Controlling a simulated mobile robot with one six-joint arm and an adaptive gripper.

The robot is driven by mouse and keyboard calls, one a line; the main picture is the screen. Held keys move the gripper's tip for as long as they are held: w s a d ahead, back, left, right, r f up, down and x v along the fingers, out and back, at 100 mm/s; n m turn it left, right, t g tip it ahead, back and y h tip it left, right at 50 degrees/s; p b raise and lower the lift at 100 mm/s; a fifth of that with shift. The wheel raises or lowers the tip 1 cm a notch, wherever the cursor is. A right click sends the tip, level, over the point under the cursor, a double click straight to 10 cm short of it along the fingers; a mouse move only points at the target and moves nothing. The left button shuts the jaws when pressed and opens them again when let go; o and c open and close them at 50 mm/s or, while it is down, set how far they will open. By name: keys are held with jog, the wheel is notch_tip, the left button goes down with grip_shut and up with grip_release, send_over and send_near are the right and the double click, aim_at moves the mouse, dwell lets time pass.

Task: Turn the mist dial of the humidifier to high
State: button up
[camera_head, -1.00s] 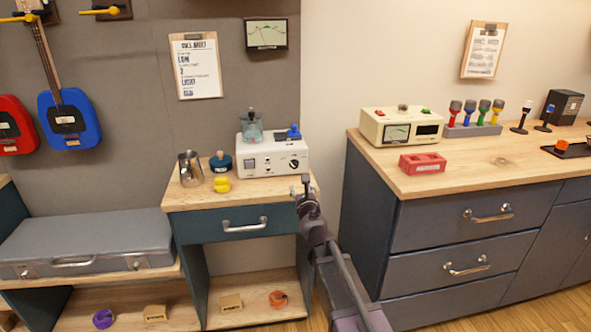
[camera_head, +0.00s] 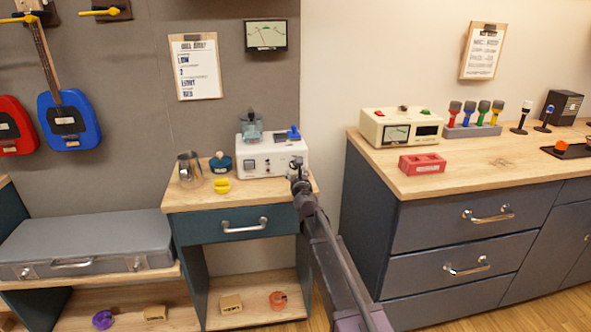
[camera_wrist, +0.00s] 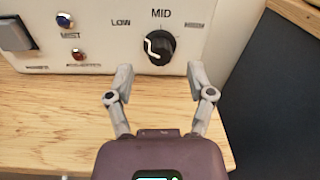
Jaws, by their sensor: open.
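The humidifier (camera_head: 262,157) is a white box on the small wooden-topped table, with a clear tank and a blue part on top. In the wrist view its front panel (camera_wrist: 105,45) shows a black round dial (camera_wrist: 160,48) with a white mark on its left side. The labels LOW and MID stand left of and above the dial; the label at right is blurred. My gripper (camera_wrist: 160,80) is open and empty, with one finger below each side of the dial, apart from it. In the head view my gripper (camera_head: 298,172) covers the dial.
A dark counter (camera_head: 440,230) stands to the right.

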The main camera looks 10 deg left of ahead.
aim_at(294, 166)
jog(key=shift+x, duration=1.45)
grip_shut()
